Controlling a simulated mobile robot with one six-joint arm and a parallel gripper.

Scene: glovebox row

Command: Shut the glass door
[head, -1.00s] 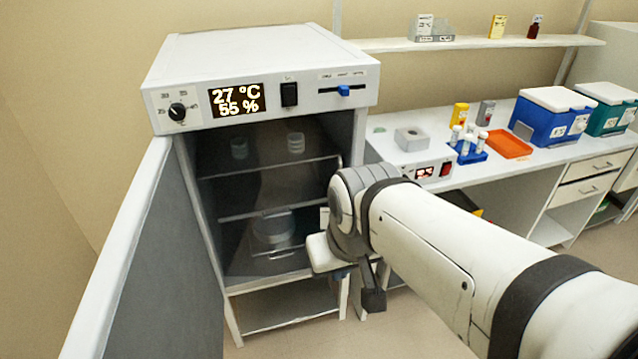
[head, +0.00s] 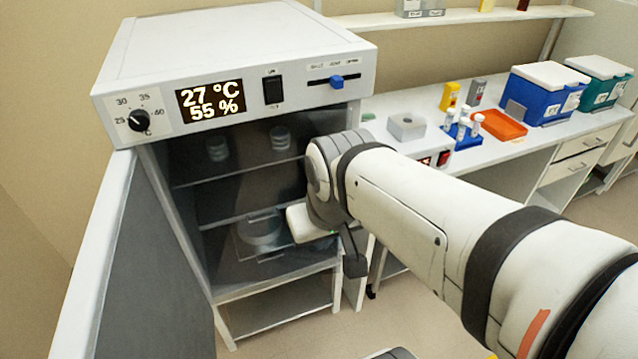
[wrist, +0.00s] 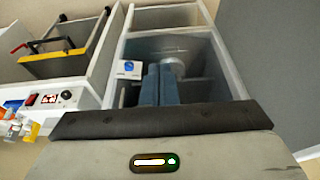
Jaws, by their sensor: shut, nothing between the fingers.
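The white incubator (head: 235,45) stands in front of me with its solid outer door (head: 150,270) swung open at the left. The glass door is hard to make out against the dark chamber (head: 235,190), and I cannot tell its angle. My gripper is at the right side of the incubator front, its wrist partly covering the opening in the head view. In the wrist view my gripper's blue fingers (wrist: 158,82) are shut and empty and point toward the chamber. I cannot tell whether the fingers touch the glass.
At the right is a bench with a blue tube rack (head: 462,132), an orange tray (head: 500,125) and a blue cool box (head: 540,97). A wall shelf (head: 450,18) runs above. Open floor (head: 400,315) shows below my arm.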

